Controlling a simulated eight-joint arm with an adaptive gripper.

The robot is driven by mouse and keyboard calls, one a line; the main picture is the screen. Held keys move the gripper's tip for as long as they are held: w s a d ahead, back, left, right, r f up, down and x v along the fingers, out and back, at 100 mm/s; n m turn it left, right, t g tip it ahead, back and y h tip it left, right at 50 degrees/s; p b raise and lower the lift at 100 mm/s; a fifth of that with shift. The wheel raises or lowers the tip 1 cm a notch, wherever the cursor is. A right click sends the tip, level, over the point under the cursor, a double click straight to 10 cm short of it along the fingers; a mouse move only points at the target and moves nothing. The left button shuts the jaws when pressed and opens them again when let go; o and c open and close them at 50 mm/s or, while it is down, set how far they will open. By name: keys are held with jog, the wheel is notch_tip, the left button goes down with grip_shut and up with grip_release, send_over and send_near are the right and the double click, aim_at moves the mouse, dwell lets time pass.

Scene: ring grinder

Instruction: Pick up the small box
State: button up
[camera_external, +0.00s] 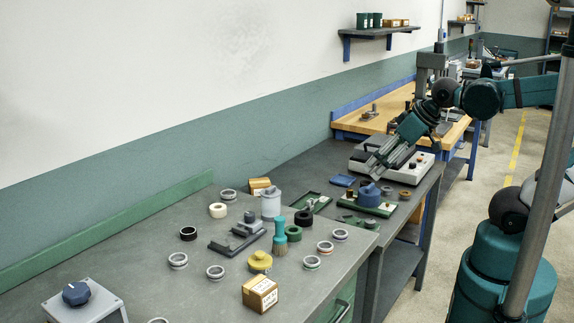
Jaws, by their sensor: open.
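A small brown cardboard box (259,294) with a white label sits near the front edge of the grey bench. A second small brown box (261,187) lies further back, partly hidden behind a grey-capped bottle (271,204). The picture does not settle which box is the small box. My gripper (374,170) is open and points down to the left, above the further part of the bench, near a blue knob-like part (369,194). It is well away from both boxes, and I see nothing held in it.
Several rings, a brush (280,236), a yellow lidded pot (260,261) and a grey fixture (238,235) stand between my gripper and the front box. A white-topped machine (414,163) is beside my gripper. A blue-knobbed unit (85,301) stands at the lower left. The bench's left middle is clear.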

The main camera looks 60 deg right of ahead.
dwell(0.3)
jog(key=w+a+r+n+g+y+p, duration=0.1)
jog(key=w+a+r+n+p, duration=0.1)
jog(key=w+a+n, duration=0.3)
jog(key=w+a+r+g+p, duration=0.1)
jog(key=w+a+p, duration=0.15)
jog(key=a, duration=0.45)
jog(key=n+g+h+p, duration=0.1)
jog(key=n+g+p, duration=0.4)
jog(key=n+p, duration=0.5)
send_over(260, 284)
jog(key=b, duration=0.2)
jog(key=shift+n, duration=0.8)
jog(key=f, duration=1.1)
jog(key=shift+w+d+f, duration=0.1)
jog(key=shift+d+f, duration=0.05)
jog(key=shift+d, duration=0.05)
jog(key=shift+s+a+f, duration=0.2)
jog(key=shift+a, duration=0.05)
jog(key=shift+f, duration=1.3)
